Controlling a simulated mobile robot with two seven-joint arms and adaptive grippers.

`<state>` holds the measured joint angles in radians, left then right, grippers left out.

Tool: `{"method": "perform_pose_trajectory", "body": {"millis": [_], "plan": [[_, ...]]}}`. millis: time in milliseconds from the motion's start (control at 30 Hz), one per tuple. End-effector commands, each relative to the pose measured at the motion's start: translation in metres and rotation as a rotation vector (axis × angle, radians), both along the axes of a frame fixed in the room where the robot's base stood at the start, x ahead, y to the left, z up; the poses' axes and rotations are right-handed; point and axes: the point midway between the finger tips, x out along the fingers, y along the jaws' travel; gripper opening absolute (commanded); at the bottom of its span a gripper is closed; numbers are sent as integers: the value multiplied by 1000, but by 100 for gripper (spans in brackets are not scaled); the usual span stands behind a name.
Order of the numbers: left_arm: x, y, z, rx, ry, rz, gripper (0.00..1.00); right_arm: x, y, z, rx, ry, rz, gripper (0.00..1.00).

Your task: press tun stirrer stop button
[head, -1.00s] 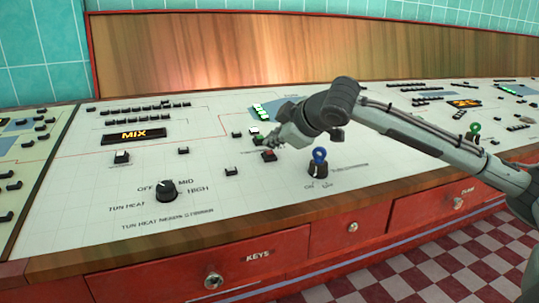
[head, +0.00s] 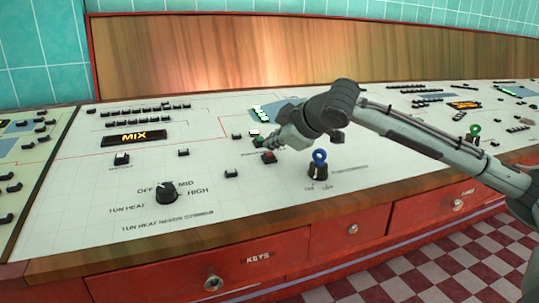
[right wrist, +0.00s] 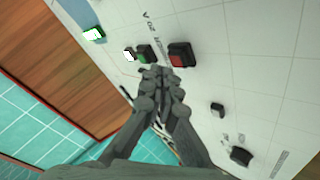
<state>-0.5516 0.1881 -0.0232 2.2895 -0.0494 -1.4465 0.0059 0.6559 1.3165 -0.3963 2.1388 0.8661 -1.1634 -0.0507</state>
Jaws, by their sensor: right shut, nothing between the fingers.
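A red push button (head: 269,157) in a dark square housing sits on the pale control panel (head: 100,205), just in front of my right gripper (head: 264,143). The red button also shows in the right wrist view (right wrist: 182,54), just above and to the right of the fingertips. A green button (right wrist: 146,53) in a dark housing lies beside it, close to the tips. The right fingers are shut and empty. In the right wrist view they overlap the panel near both buttons; I cannot tell whether they touch anything. The lettering beside the buttons is partly hidden. My left gripper is not in view.
A blue-topped key switch (head: 319,165) stands up to the right of the red button. A TUN HEAT knob (head: 167,191) and a lit MIX display (head: 134,137) are to the left. Small dark switches surround the area. A wooden edge and red drawers (head: 210,270) run along the front.

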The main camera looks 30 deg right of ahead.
Motion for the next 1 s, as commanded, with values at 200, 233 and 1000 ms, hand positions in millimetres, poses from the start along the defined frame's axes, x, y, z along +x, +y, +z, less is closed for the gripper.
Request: {"method": "perform_pose_trajectory", "body": {"millis": [200, 233, 1000], "plan": [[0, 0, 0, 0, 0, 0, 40, 0, 0, 0, 0, 0, 0, 0], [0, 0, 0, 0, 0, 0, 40, 0, 0, -1, 0, 0, 0, 0], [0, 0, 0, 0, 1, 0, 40, 2, -1, -10, 0, 1, -1, 0]]}}
